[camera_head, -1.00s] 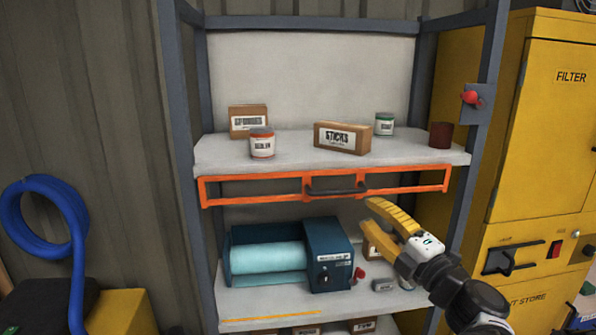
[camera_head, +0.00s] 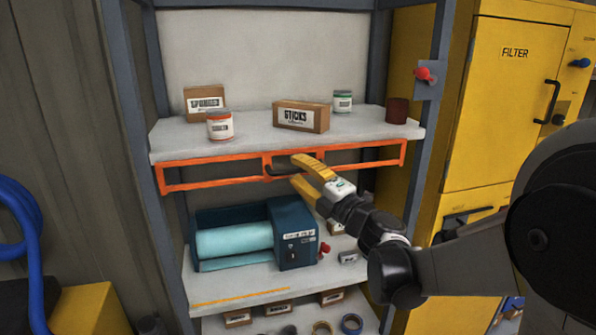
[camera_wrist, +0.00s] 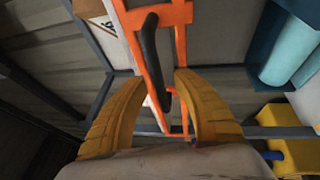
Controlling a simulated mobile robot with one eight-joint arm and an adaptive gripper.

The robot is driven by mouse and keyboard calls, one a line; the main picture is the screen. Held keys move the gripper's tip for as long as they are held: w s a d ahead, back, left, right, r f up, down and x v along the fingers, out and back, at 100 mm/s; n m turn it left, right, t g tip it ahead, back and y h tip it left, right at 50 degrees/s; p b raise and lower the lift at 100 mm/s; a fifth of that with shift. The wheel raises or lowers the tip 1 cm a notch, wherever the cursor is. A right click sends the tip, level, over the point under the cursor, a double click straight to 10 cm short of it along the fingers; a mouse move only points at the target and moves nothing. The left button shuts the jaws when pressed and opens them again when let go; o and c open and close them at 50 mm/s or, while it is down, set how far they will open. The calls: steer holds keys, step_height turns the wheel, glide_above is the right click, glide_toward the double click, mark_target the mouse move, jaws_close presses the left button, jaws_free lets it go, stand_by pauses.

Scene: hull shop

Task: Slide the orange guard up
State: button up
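The orange guard (camera_head: 215,184) is a long flat frame with window-like openings. It spans the front of the shelving just below the edge of the upper shelf. A black bar handle (camera_head: 278,171) is fixed near its middle. My gripper (camera_head: 299,170) has yellow fingers and is at the handle, coming from the lower right. In the wrist view the orange guard (camera_wrist: 182,14) runs away from me, and the black handle (camera_wrist: 149,60) lies between the spread fingers (camera_wrist: 157,74). The fingers are open, with gaps beside the handle. They hide part of the guard in the head view.
The upper shelf (camera_head: 360,130) holds a STICKS box (camera_head: 301,116), another box, cans and a dark red cup (camera_head: 397,110). Below the guard stands a blue dispenser (camera_head: 293,240) with a teal roll. A red knob (camera_head: 424,74) is on the right post. Yellow cabinets (camera_head: 492,110) stand right.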

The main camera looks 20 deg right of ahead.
mark_target(299, 169)
jaws_close()
step_height(299, 169, up, 9)
steer(key=p, duration=0.6)
steer(key=shift+r, duration=0.2)
steer(key=shift+w, duration=0.3)
steer(key=shift+c, duration=0.4)
jaws_free()
steer(key=shift+s, duration=0.2)
steer(key=shift+o, duration=0.4)
steer(key=shift+s+r, duration=0.1)
steer(key=shift+s, duration=0.15)
steer(key=shift+w, duration=0.2)
steer(key=v, duration=1.2)
steer(key=shift+s, duration=0.15)
